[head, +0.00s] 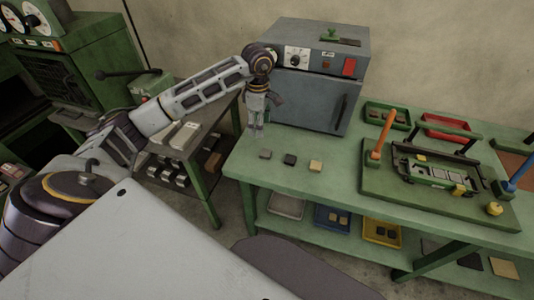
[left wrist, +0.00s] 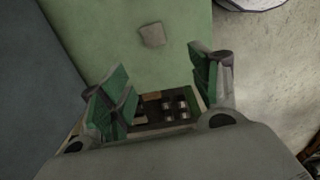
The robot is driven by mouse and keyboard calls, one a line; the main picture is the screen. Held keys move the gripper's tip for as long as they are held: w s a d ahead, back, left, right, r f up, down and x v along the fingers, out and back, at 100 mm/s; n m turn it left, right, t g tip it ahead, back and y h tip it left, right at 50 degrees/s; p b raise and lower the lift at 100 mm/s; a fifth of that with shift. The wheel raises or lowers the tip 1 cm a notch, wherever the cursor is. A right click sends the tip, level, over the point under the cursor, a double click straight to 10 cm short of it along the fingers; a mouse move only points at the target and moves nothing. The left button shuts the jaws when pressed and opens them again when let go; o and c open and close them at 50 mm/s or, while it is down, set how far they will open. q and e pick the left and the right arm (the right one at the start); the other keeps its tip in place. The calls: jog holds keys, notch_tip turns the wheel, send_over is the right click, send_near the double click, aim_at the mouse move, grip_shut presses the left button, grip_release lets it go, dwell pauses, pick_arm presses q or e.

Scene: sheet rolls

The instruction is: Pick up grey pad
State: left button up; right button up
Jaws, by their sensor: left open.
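The grey pad (head: 265,154) is a small flat square on the green bench top, the leftmost of a row of small pads near the front edge. In the left wrist view a greyish pad (left wrist: 152,35) lies on the green surface, beyond the fingertips and apart from them. My left gripper (head: 257,130) points down above the bench, in front of the grey cabinet and just behind the grey pad. Its green-lined fingers (left wrist: 160,88) stand apart with nothing held between them. My right gripper is not in view.
A black pad (head: 289,159) and a tan pad (head: 315,165) lie to the right of the grey pad. The grey cabinet (head: 312,100) stands close behind. A green fixture board (head: 378,183) is at the right. A lower shelf rack (head: 203,138) stands left of the bench.

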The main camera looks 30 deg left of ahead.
pick_arm(q)
send_over(263, 152)
jog(key=shift+s+a+f, duration=0.1)
jog(key=shift+s+f, duration=0.05)
jog(key=shift+f, duration=1.3)
jog(key=shift+s+a+f, duration=0.1)
jog(key=shift+s+f, duration=0.05)
jog(key=shift+f, duration=1.3)
jog(key=shift+s+a+f, duration=0.1)
jog(key=shift+s+f, duration=0.05)
jog(key=shift+f, duration=1.3)
jog(key=shift+d+f, duration=0.1)
jog(key=shift+w+d+f+p, duration=0.1)
jog(key=shift+w+f+p, duration=0.1)
jog(key=shift+f, duration=0.45)
jog(key=shift+w+d+f+p, duration=0.1)
jog(key=shift+w+f+p, duration=0.1)
jog(key=shift+f, duration=1.65)
jog(key=c, duration=1)
jog(key=shift+o, duration=0.2)
jog(key=shift+r, duration=0.15)
